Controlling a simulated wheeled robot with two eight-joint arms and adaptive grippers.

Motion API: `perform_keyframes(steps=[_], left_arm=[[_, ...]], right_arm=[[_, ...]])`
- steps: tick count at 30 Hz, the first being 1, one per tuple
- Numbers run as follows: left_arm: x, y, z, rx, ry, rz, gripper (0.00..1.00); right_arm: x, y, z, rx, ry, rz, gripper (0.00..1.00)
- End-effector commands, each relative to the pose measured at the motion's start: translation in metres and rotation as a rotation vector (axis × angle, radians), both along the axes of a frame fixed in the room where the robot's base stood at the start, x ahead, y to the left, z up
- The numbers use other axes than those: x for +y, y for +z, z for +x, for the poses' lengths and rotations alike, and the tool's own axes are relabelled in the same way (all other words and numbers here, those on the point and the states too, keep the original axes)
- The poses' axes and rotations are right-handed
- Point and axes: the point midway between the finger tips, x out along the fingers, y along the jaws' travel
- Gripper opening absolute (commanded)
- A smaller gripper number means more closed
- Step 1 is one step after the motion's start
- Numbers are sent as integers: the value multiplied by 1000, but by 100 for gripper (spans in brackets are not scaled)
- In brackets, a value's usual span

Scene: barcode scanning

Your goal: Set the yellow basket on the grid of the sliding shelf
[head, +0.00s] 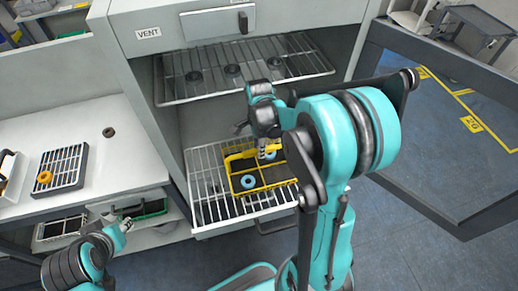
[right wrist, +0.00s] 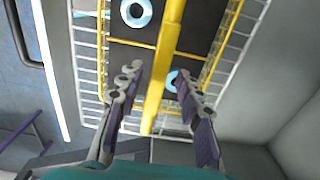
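The yellow basket (head: 262,187) appears to sit on the white wire grid of the sliding shelf (head: 208,190), which is pulled out of the grey cabinet. The basket holds blue rings (head: 248,181); two show in the right wrist view (right wrist: 136,12). My right gripper (head: 267,150) is above the basket at its handle. In the right wrist view the fingers (right wrist: 158,92) stand apart on either side of the yellow handle (right wrist: 166,60), with gaps between. My left gripper (head: 120,224) is low at the left, away from the basket; its finger opening is unclear.
An upper wire shelf (head: 290,75) with several dark round pieces is above the grid. A worktable (head: 110,155) at left holds a slatted tray (head: 66,166) with an orange ring. The cabinet's open door (head: 440,200) stands at right over blue floor.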

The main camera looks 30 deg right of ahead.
Motion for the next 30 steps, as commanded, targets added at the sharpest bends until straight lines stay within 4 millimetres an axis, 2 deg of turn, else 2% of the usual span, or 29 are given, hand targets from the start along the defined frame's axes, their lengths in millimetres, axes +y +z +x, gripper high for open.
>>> perform_keyframes(steps=[3,9,16,19,23,27,30], left_arm=[[0,10,0,0,0,0,34],[0,19,0,0,0,0,34],[0,23,0,0,0,0,34],[0,23,0,0,0,0,34],[0,23,0,0,0,0,34],[0,23,0,0,0,0,34],[0,23,0,0,0,0,34]], right_arm=[[0,31,0,0,0,0,36],[0,73,0,0,0,0,36],[1,97,-1,-2,7,0,36],[7,105,-6,-26,81,-7,36],[27,121,-25,-114,354,-43,36],[57,135,-55,-246,794,-142,36],[74,139,-76,-325,1104,-243,36]])
